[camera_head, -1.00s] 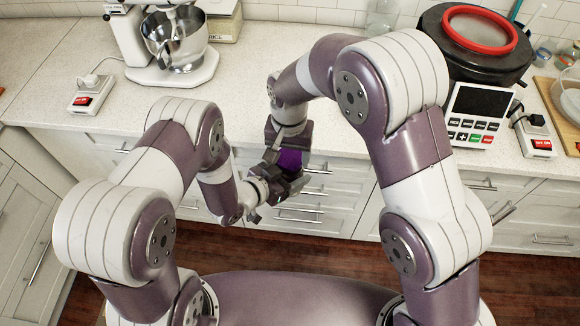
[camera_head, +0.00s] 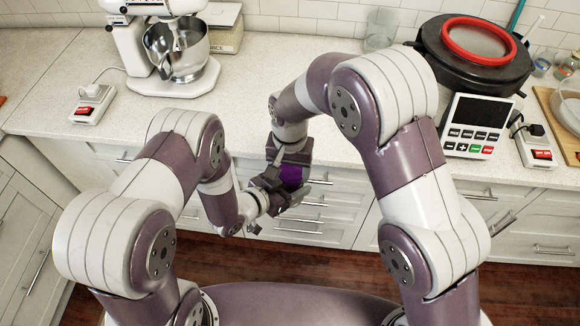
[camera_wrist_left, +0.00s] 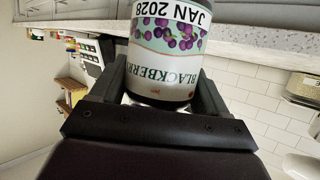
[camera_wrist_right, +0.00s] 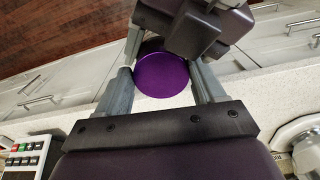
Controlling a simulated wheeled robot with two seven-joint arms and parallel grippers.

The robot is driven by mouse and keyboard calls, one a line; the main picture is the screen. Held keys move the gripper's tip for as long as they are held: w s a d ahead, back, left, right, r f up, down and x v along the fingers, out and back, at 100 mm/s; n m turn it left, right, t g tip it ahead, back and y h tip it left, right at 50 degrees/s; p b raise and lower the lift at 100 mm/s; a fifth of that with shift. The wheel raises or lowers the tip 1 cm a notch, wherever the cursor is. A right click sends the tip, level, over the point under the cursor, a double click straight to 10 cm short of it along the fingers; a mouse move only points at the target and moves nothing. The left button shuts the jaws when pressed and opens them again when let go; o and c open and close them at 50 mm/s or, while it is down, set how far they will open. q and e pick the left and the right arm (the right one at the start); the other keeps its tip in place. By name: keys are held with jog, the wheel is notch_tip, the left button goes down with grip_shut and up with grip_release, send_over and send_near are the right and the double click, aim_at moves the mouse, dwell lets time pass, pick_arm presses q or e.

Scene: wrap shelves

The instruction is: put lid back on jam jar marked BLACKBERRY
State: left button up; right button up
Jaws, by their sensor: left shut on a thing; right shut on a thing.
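The jam jar (camera_wrist_left: 165,62) marked BLACKBERRY, with a JAN 2028 date and berry pictures, shows in the left wrist view with its label upside down. My left gripper (camera_head: 278,194) is shut on it, one finger on each side. A round purple lid (camera_wrist_right: 163,75) lies between the fingers of my right gripper (camera_wrist_right: 166,80), which is shut on it. In the head view purple (camera_head: 292,177) shows between the two grippers, close together in front of the drawers. The jar is hidden in the right wrist view. I cannot tell whether lid and jar touch.
The counter (camera_head: 270,115) behind the grippers is clear in the middle. A stand mixer (camera_head: 172,80) stands at left, a scale (camera_head: 478,125) and a dark round appliance with a red ring (camera_head: 475,60) at right. Drawer fronts (camera_head: 330,210) are just behind the grippers.

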jog(key=shift+f, duration=0.55)
jog(key=o, duration=1)
jog(key=shift+r, duration=2.35)
